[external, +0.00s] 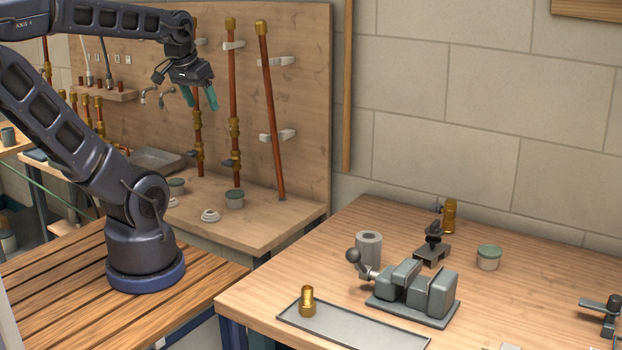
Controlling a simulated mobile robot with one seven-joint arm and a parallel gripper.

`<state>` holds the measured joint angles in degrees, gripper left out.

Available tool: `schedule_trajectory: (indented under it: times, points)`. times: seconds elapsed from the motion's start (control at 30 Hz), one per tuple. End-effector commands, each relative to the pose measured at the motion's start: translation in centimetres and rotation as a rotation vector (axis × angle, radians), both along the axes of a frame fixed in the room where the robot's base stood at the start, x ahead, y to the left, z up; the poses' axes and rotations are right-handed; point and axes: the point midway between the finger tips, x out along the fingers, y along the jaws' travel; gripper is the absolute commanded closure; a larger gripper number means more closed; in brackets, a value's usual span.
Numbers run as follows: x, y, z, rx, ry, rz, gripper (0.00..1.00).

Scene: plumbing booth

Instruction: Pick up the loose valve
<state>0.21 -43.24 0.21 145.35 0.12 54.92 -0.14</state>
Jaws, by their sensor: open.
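A brass valve-like piece (450,215) with a small dark part at its left side stands upright near the back edge of the right workbench. A shorter brass fitting (307,301) stands on the shallow grey tray (368,333) at the front of that bench. I cannot tell for sure which one is the loose valve. My gripper (199,102) has teal fingers spread apart, pointing down, with nothing between them. It is up in front of the wooden pipe board, well left of and above the right workbench, far from both brass pieces.
A grey vise (415,294) stands mid-bench, with a grey cylinder (369,247), a dark clamp-like stand (433,247) and a green-lidded pot (488,258) around it. Copper pipes (270,110) are on the board (308,60). Bare bench lies right of the vise.

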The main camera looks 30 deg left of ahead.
Motion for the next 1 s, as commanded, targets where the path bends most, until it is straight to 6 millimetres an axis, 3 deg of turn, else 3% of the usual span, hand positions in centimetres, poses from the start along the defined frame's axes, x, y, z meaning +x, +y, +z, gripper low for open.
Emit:
schedule_trajectory:
  times: [0.03, 0.1, 0.47, 0.67, 1.0]
  points:
    - [0.0, 0.0, 0.0, 0.0, 0.0, 0.0, 0.34]
    - [0.0, 0.0, 0.0, 0.0, 0.0, 0.0, 0.44]
    - [0.6, -0.2, 0.2, -0.011, 0.003, 0.01, 0.44]
    - [4.1, -2.0, 1.4, -0.081, 0.03, 0.078, 0.44]
    - [12.5, -7.4, 2.8, -0.234, 0.107, 0.257, 0.44]
